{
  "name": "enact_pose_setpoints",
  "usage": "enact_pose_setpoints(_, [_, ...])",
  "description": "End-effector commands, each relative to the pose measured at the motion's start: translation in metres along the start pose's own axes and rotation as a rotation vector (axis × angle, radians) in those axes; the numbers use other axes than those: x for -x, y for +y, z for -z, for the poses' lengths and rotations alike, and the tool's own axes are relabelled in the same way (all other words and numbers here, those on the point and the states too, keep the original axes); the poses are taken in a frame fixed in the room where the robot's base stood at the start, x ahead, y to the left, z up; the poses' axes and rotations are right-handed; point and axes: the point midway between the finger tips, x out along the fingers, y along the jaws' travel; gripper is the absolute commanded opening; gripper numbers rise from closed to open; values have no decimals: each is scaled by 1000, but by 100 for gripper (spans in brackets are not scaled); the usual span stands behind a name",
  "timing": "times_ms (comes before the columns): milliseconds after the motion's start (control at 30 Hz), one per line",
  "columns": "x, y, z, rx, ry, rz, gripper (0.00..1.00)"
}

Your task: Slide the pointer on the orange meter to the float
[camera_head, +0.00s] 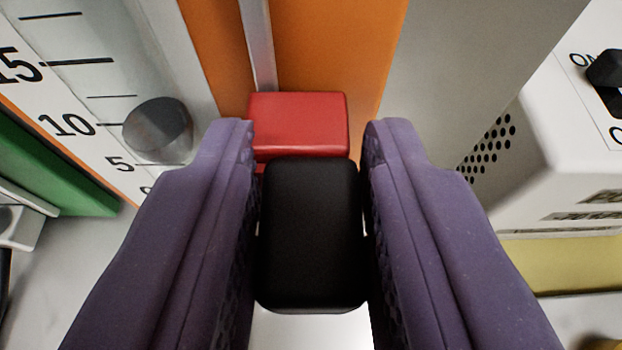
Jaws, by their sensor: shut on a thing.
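The orange meter (335,45) stands upright ahead, with a pale metal rail (263,50) running up its face. Its pointer is a red block (298,122) at the lower end of the visible rail, with a black knob (311,235) towards me. My gripper (310,140) has its two purple fingers on either side of the black knob and is shut on it. The float is a dark grey rounded body (157,130) in the clear scale to the left. It sits around the 5 and 10 marks. The rail below the red block is hidden.
The white scale (30,95) with black numbers is close to my left finger. A green panel (50,165) is farther left. A white box (565,150) with a black ON switch (607,80) stands at right, above a yellow part (585,262).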

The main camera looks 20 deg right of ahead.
Motion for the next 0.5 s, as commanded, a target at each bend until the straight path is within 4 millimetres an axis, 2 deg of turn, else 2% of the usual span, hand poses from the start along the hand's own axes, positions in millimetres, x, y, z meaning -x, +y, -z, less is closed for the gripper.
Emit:
enact_pose_setpoints(200, [1, 0, 6, -1, 8, 1, 0])
enact_pose_setpoints(233, [1, 0, 6, -1, 8, 1, 35])
enact_pose_setpoints(500, [2, 0, 6, -1, 7, 1, 36])
